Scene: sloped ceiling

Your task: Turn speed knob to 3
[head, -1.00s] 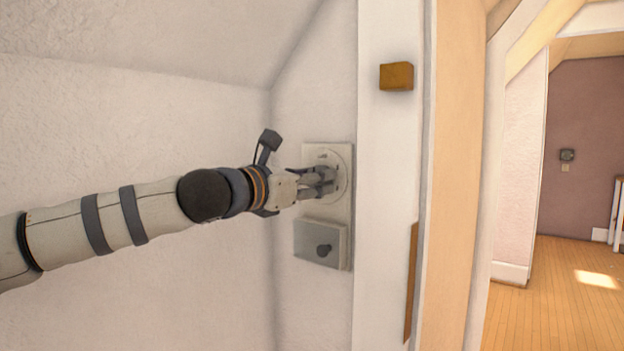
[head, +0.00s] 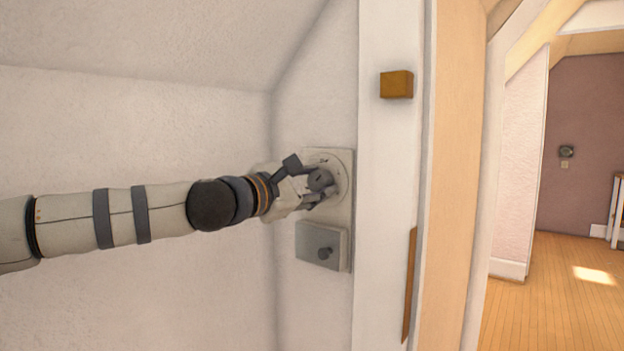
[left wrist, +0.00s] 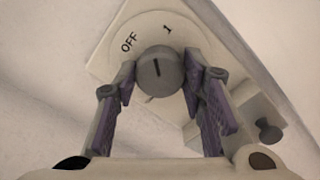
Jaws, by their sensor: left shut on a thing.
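The speed knob (head: 320,179) is a round grey knob on a pale dial plate (head: 343,207) fixed to the wall beside the door frame. In the left wrist view the knob (left wrist: 160,72) has a dark line on its face, and the dial shows "OFF" and "1" beyond it. The line runs nearly up and down in that picture; I cannot tell which end points. Other dial marks are hidden or unreadable. My left gripper (head: 318,188) is shut on the knob, one finger on each side. My right gripper is not in view.
Just below the dial is a grey box (head: 309,240) with a small dark knob (head: 325,253). A white door frame (head: 385,180) stands close on the right, with a brown block (head: 397,84) on it. The wall left of the dial is bare.

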